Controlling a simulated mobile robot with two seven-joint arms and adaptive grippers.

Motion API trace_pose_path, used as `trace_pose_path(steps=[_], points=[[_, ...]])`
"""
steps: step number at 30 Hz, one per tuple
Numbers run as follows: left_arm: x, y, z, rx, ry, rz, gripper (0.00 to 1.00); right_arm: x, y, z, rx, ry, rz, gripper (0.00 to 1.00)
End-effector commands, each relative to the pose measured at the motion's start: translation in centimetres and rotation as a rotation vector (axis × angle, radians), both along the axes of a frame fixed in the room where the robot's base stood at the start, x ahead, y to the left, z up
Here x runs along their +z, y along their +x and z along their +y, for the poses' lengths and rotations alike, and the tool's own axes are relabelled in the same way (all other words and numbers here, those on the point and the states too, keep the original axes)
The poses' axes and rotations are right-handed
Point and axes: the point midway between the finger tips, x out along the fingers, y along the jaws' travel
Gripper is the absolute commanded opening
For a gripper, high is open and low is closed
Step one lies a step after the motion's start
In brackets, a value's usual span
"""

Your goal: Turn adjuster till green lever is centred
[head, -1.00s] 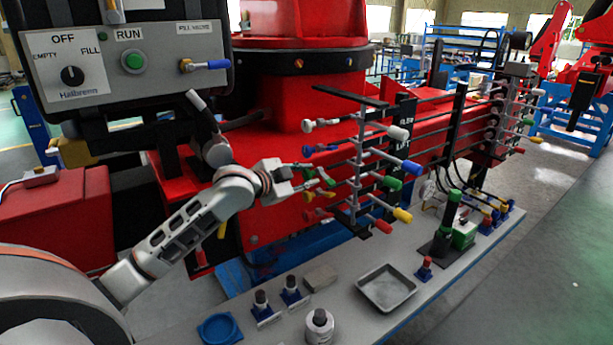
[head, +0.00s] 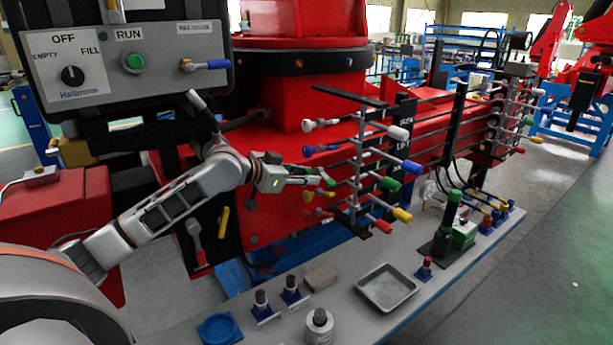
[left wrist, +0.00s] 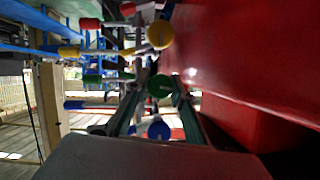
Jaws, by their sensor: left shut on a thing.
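The lever rack (head: 358,160) stands in the middle of the head view, with coloured handles on its right and matching adjuster knobs on its left. The green lever (head: 390,183) points right and slightly down, between the blue and yellow ones. My left gripper (head: 322,182) reaches in from the left at the green adjuster (head: 329,183), which its fingers partly hide. In the left wrist view the green adjuster knob (left wrist: 159,86) sits between the two fingers, and the gripper is shut on it. My right gripper is out of view.
The blue adjuster (head: 308,150) is just above the gripper and the yellow adjuster (head: 311,194) just below. A red machine body (head: 275,225) stands close behind. A metal tray (head: 387,287) and small parts lie on the bench below. A control panel (head: 130,62) is at upper left.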

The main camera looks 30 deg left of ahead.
Motion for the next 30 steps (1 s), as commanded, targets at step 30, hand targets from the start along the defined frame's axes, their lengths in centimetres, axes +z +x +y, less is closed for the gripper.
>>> trace_pose_path(steps=[30], points=[[0.4,-1.1,0.5,0.0,-0.001,0.003,0.41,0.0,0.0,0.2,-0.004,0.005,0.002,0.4]])
